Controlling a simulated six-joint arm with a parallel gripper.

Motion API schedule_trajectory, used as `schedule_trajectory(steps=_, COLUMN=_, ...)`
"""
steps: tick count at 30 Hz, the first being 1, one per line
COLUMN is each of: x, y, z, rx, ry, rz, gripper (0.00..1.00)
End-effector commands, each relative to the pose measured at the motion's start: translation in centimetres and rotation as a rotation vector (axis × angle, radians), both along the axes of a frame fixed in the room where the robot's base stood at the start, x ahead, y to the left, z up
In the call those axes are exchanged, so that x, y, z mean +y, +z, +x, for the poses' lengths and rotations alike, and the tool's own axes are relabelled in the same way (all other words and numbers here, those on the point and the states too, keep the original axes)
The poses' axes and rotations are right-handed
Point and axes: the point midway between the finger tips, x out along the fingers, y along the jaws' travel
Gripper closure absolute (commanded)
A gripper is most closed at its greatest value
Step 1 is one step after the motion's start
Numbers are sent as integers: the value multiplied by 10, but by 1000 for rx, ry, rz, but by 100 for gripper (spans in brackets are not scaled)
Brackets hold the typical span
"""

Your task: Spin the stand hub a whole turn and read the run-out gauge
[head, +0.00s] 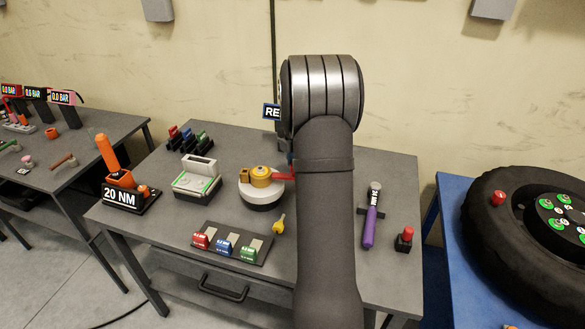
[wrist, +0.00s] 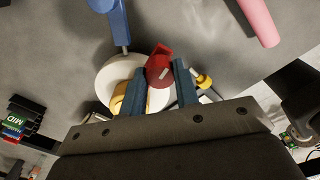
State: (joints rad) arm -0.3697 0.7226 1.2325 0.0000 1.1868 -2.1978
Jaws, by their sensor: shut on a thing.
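The stand hub is a gold-coloured hub (head: 261,174) on a white round base (head: 262,198), on the grey table in the head view. A red piece (head: 281,175) sticks out from its right side. In the wrist view the white round part (wrist: 107,76) lies behind my fingers, with yellow (wrist: 116,103) beside the left finger. My gripper (wrist: 159,72) is shut on the red piece (wrist: 160,52), which sits between its dark blue fingers. A blue bar (wrist: 118,22) reaches to the white part; I cannot tell whether it is the gauge. My arm hides most of the gripper and a sign starting "RE" (head: 271,112) in the head view.
A yellow key (head: 280,223) and a tray of coloured blocks (head: 207,252) lie in front of the hub. A white-green device (head: 197,178) and an orange tool on the 20 NM block (head: 118,197) stand left. A purple-handled tool (head: 370,228) and red-topped piece (head: 404,238) are right.

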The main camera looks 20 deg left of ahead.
Motion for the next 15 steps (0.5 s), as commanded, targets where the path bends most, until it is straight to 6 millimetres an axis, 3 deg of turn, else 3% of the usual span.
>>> schedule_trajectory(steps=15, x=11, y=1, z=29, rx=-3, ry=280, rz=1, gripper=100)
